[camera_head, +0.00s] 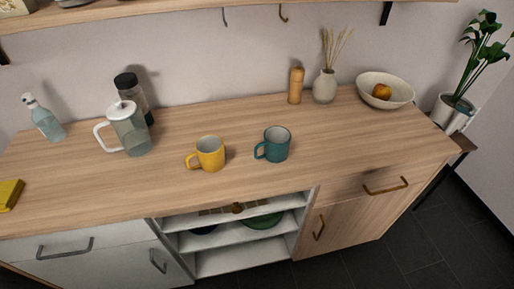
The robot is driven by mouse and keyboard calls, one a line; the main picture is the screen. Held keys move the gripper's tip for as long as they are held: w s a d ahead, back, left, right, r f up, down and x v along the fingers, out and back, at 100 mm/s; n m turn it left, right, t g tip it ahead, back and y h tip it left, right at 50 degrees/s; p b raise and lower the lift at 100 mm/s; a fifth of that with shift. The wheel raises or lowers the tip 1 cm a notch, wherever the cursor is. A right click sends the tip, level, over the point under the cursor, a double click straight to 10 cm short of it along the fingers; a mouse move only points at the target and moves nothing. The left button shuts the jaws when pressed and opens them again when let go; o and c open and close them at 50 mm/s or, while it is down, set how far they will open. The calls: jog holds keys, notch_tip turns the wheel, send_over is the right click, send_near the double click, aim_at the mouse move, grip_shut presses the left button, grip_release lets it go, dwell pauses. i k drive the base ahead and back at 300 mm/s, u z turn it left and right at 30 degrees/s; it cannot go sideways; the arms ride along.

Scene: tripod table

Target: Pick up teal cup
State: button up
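The teal cup (277,146) stands upright on the wooden counter (340,150), right of the middle. Its handle points left. A yellow cup (209,154) stands upright to its left, with its handle also pointing left and a clear gap between the two. My gripper does not show in this view.
A glass pitcher (129,130), a dark-lidded bottle (132,90) and a spray bottle (45,120) stand at left. A pepper mill (296,86), a vase (325,88) and a bowl (385,91) stand behind at right. A shelf (180,8) hangs above. Counter space right of the teal cup is clear.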

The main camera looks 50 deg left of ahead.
aim_at(271, 148)
jog(key=u, duration=0.85)
jog(key=i, duration=0.6)
jog(key=k, duration=0.55)
jog(key=u, duration=0.1)
